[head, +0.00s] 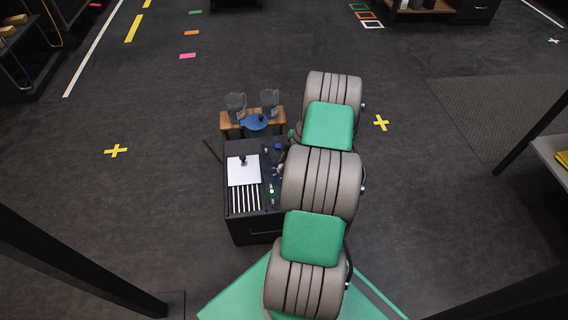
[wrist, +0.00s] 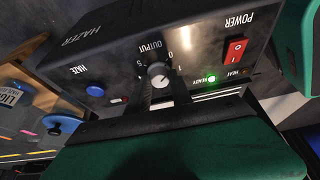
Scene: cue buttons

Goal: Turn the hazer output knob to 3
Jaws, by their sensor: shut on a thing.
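The hazer's black front panel (wrist: 110,60) fills the upper wrist view, its lettering upside down. In the head view the dark hazer box (head: 256,225) is partly behind my arm, and the knob and gripper are not clearly visible there.
The panel also carries a blue HAZE button (wrist: 95,90), a red POWER switch (wrist: 235,50) and a lit green READY lamp (wrist: 211,79). A wooden stand (head: 230,128) with clear containers is behind the hazer. Open dark floor lies to the left.

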